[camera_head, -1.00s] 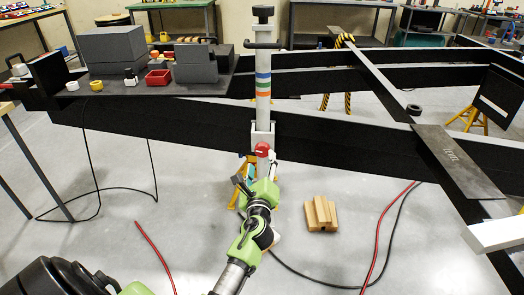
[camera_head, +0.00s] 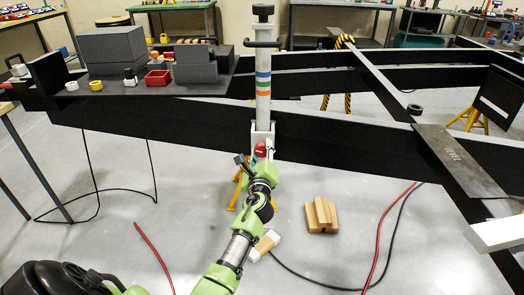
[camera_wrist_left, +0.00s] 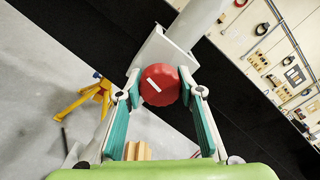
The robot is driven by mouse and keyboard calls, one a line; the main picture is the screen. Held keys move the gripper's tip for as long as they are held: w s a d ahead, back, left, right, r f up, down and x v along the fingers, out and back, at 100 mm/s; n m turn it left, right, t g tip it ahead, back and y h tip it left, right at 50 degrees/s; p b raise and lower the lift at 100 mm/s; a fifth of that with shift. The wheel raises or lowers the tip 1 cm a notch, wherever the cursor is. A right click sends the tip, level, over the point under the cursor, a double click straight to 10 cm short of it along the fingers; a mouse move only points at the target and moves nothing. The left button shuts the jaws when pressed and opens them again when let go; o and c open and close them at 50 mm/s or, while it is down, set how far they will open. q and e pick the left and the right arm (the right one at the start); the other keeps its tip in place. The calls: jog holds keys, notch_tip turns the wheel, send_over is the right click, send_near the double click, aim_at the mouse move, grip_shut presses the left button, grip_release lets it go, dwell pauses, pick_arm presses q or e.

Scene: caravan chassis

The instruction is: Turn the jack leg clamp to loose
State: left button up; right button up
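The jack leg (camera_head: 263,85) is a white upright post with blue, green and orange bands and a black handle on top. It stands against the black chassis beam. Its clamp has a red knob (camera_head: 260,151), low on the white bracket (camera_head: 264,130). In the left wrist view the red knob (camera_wrist_left: 160,85) with a white mark faces me. My left gripper (camera_head: 258,161) is at the knob. Its teal-padded fingers (camera_wrist_left: 160,88) are open, with the tips on either side of the knob and very close to it. I cannot tell whether they touch it. My right gripper is not in view.
Black chassis beams (camera_head: 330,140) run across behind the knob. A yellow stand (camera_head: 238,190) is below the bracket. A grooved wooden block (camera_head: 321,214) and a white-and-wood piece (camera_head: 264,245) lie on the floor. Red and black cables cross the open floor.

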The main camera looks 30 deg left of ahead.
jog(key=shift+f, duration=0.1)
pick_arm(q)
jog(key=n+b, duration=0.1)
jog(key=n, duration=0.2)
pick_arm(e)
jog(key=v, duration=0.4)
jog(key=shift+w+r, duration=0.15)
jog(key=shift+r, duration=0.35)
pick_arm(q)
jog(key=o, duration=1.1)
jog(key=v, duration=1.2)
jog(key=shift+s, duration=0.1)
